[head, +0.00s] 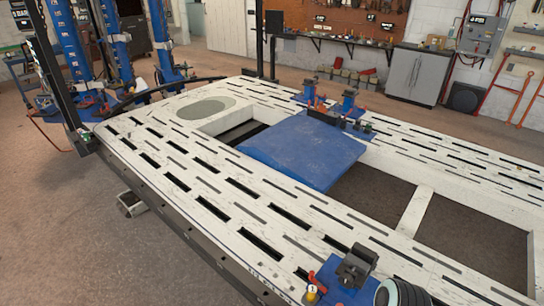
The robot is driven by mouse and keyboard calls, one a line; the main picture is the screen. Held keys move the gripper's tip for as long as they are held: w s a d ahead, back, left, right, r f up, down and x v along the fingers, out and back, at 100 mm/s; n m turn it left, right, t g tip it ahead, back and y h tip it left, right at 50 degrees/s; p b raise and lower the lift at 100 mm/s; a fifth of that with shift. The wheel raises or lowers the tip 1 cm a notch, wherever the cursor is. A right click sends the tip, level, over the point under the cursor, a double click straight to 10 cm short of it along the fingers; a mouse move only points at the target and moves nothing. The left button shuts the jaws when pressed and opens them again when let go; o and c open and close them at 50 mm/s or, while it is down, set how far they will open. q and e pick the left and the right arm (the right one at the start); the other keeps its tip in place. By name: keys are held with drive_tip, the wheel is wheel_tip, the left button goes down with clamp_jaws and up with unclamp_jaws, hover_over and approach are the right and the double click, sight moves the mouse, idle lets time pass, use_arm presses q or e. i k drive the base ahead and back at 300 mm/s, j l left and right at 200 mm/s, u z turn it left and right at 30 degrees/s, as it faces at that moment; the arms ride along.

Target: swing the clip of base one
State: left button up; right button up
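A blue base (342,286) stands on the near edge of the white frame bench, at the bottom of the head view. A yellow tag with a 1 (312,293) is at its left side. It carries a black clamp block (355,264) on top and a small red lever (317,281) beside the tag. I cannot tell for sure whether this lever is the clip. The base's lower part is cut off by the picture edge.
The slotted white bench (190,165) has open wells and a blue plate (305,150). More blue bases with red levers (345,103) stand on its far side. Blue posts (70,45) stand at left.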

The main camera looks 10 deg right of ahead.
sight(318, 284)
drive_tip(key=i+j+z, duration=0.1)
drive_tip(key=z, duration=0.3)
drive_tip(key=i+j+z, duration=0.15)
drive_tip(key=z, duration=0.3)
drive_tip(key=i+j+z, duration=0.2)
drive_tip(key=z, duration=0.2)
drive_tip(key=i+j, duration=0.2)
drive_tip(key=j, duration=0.15)
drive_tip(key=i+j+z, duration=0.15)
drive_tip(key=j, duration=0.25)
drive_tip(key=i+j, duration=0.15)
drive_tip(key=j, duration=0.2)
drive_tip(key=i+j+z, duration=0.15)
drive_tip(key=j, duration=0.25)
